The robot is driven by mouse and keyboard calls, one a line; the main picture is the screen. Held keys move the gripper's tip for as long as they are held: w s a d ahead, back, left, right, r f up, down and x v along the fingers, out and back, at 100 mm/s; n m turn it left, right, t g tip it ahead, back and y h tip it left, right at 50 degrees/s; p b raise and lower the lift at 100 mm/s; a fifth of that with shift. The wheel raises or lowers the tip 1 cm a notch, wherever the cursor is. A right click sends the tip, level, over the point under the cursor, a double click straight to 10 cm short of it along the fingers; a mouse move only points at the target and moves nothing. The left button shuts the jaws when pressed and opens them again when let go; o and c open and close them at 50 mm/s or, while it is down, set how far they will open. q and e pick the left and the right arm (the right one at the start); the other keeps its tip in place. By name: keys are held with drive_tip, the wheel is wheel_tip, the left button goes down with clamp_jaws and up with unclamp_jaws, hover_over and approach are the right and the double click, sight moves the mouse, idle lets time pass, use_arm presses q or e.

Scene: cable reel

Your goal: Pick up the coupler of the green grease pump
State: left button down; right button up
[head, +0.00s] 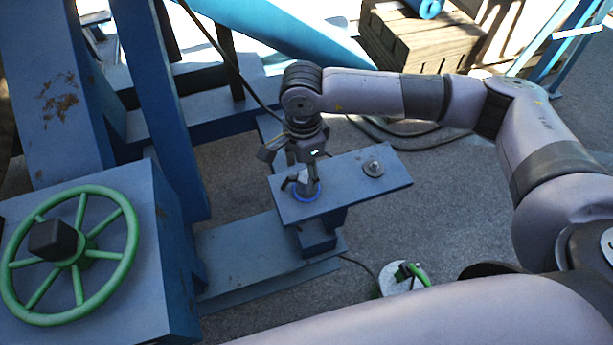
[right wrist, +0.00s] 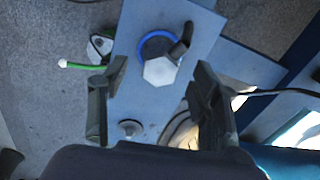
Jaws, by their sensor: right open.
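A pale hex-topped piece with a dark side elbow (right wrist: 160,70), likely the coupler, stands in a blue ring on a blue-grey plate (head: 345,188). In the head view the piece is largely hidden by my right gripper (head: 303,176), but the blue ring (head: 307,196) shows. In the right wrist view my right gripper (right wrist: 158,78) is open, with one finger to each side of the piece and no clear contact. The green grease pump (head: 400,279) stands on the ground beyond the plate's near side; its green handle (right wrist: 82,66) shows in the wrist view. My left gripper is not in view.
A small round metal fitting (head: 373,168) sits on the plate's right part. A green handwheel (head: 70,255) stands at the left on a blue housing. Blue beams (head: 165,90) rise behind it. Stacked timber (head: 425,40) lies at the back. Open ground lies right of the plate.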

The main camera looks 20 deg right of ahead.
sight(304, 178)
drive_tip(key=shift+f, duration=0.2)
wheel_tip(304, 178, down, 4)
drive_tip(key=shift+r+p, duration=0.15)
drive_tip(key=shift+p, duration=1.1)
drive_tip(key=shift+w+f, duration=0.1)
drive_tip(key=shift+f, duration=0.45)
clamp_jaws()
drive_tip(key=shift+r, duration=0.15)
